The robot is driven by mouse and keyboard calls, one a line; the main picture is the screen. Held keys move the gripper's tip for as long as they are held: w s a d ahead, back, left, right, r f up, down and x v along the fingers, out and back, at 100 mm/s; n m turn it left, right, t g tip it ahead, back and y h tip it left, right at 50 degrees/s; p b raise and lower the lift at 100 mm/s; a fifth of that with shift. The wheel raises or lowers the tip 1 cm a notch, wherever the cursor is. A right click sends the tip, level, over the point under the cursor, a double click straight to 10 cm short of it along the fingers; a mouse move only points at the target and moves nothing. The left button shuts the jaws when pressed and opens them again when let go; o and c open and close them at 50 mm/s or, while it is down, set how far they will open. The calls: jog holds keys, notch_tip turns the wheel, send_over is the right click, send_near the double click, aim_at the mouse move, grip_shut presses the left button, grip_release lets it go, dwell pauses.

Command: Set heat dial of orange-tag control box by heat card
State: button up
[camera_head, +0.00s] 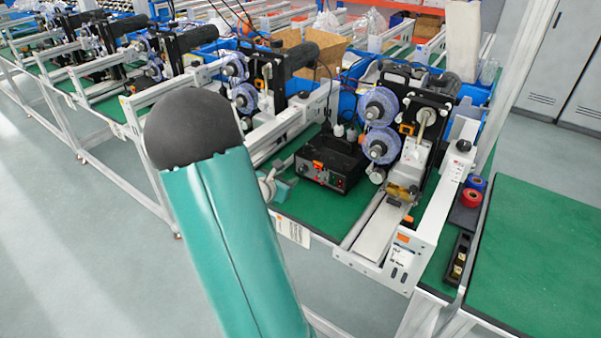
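A black control box (330,160) stands on the green bench top right of the picture's middle. An orange tag (318,167) sits on its front panel. The panel also carries small dials and a red light, too small to read. A white card (293,232) with small print hangs on the bench's front edge, below and left of the box; I cannot read it. My teal arm fills the lower middle. What seems to be my gripper (268,188), grey and teal, shows just left of the box, partly hidden behind my arm. I cannot see its fingers clearly or any contact.
A coder machine with blue-white reels (380,122) stands right of the box, beside a white rail (380,225). Red and blue tape rolls (472,196) lie farther right, near a clear green mat (540,250). Similar machines line the bench to the left. The floor in front is open.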

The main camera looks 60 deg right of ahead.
aim_at(301, 171)
jog(key=x, duration=0.8)
jog(key=shift+d+f, duration=0.15)
jog(key=shift+d, duration=0.15)
jog(key=shift+c, duration=0.2)
jog(key=c, duration=0.7)
